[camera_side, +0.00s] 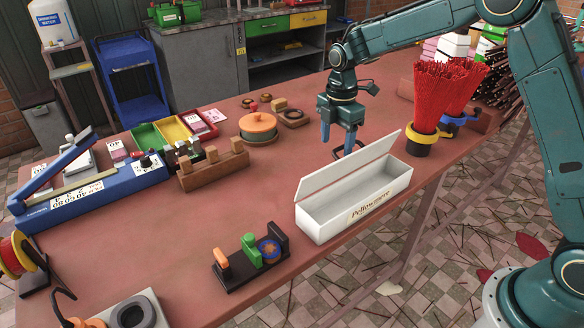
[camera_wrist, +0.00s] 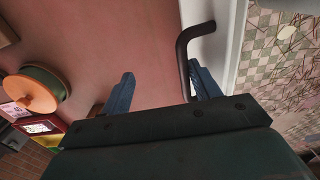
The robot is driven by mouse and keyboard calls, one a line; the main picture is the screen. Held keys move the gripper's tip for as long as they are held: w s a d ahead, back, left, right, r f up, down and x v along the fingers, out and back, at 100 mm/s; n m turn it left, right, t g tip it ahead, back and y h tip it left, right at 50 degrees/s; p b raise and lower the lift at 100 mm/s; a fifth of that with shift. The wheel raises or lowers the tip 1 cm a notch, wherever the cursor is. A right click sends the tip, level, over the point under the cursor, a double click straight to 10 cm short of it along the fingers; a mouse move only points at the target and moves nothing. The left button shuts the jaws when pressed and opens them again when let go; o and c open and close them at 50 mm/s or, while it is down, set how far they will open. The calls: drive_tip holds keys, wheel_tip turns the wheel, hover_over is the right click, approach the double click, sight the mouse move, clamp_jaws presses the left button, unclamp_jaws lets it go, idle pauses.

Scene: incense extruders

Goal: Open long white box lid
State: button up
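The long white box (camera_side: 352,209), with "Pellowmere" on its front, stands at the table's front edge. Its lid (camera_side: 345,168) is raised and tilted back along the rear edge, so the interior shows and looks empty. A dark bent handle (camera_wrist: 186,62) is on the lid's outer side; the white surface (camera_wrist: 228,30) lies beside it in the wrist view. My gripper (camera_wrist: 160,72) is open just behind the raised lid, its blue fingers apart. The handle is close to the right finger in the wrist view; I cannot tell whether they touch. My gripper also shows in the side view (camera_side: 338,144).
Right of the box, red incense sticks (camera_side: 441,95) stand in a yellow holder (camera_side: 421,138). A small dark stand (camera_side: 251,266) with coloured parts is at the front left. A wooden block rack (camera_side: 213,169) and an orange-lidded pot (camera_side: 258,126) are farther back. Table between them is clear.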

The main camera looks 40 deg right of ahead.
wheel_tip(320, 180, up, 5)
drive_tip(key=shift+r, duration=0.1)
idle(0.7)
idle(0.4)
